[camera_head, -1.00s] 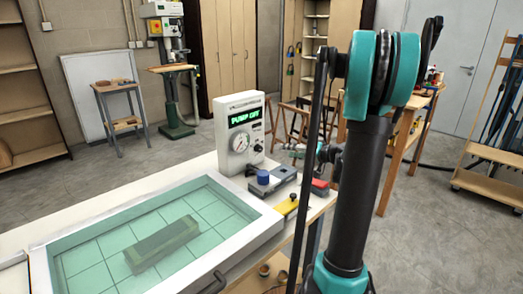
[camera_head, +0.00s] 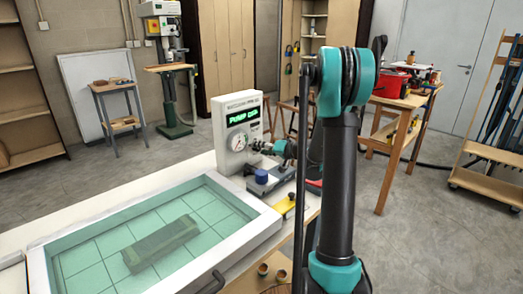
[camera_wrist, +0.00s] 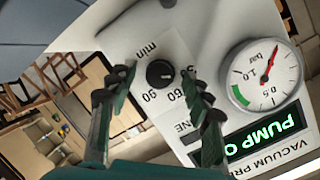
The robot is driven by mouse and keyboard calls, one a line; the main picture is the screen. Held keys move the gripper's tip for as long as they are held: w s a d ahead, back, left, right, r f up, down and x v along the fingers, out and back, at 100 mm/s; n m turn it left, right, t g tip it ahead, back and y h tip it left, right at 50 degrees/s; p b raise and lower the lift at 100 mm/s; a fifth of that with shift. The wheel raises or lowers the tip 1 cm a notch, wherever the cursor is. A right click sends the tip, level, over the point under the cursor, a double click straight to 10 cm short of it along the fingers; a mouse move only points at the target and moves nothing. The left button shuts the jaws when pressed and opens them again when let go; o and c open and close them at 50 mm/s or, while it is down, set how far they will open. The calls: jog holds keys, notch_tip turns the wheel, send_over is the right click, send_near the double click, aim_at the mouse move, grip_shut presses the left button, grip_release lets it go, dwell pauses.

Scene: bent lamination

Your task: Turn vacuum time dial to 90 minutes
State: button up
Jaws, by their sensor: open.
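The vacuum control box (camera_head: 240,117) stands at the table's back edge, with a round gauge (camera_head: 237,142) and a green display starting with "PUMP". In the wrist view, the small black dial (camera_wrist: 160,73) is on the panel, with "min" and numbers printed around it. Its pointer is too small to read surely. My gripper (camera_wrist: 157,77) is open, with one finger on either side of the dial in that view. I cannot tell whether the fingers touch it. In the head view my gripper (camera_head: 266,148) is close to the panel's right part and hides the dial.
The press (camera_head: 262,221), with a translucent green sheet over a block (camera_head: 160,245), fills the table's front. A blue-knobbed device (camera_head: 262,177) and a yellow piece (camera_head: 285,205) lie below my gripper. A pressure gauge (camera_wrist: 265,75) and display (camera_wrist: 270,140) sit beside the dial.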

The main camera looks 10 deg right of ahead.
grip_shut()
dwell(0.3)
jog(key=m+y, duration=0.1)
jog(key=m, duration=0.3)
jog(key=shift+w+d+g+y, duration=0.1)
jog(key=shift+d+g+y, duration=0.05)
jog(key=shift+g+y, duration=0.25)
jog(key=m+y, duration=0.1)
jog(key=m, duration=0.1)
jog(key=m+y, duration=0.1)
jog(key=m, duration=0.2)
jog(key=shift+d+f, duration=0.1)
jog(key=shift+f, duration=0.1)
jog(key=shift+m, duration=0.4)
grip_release()
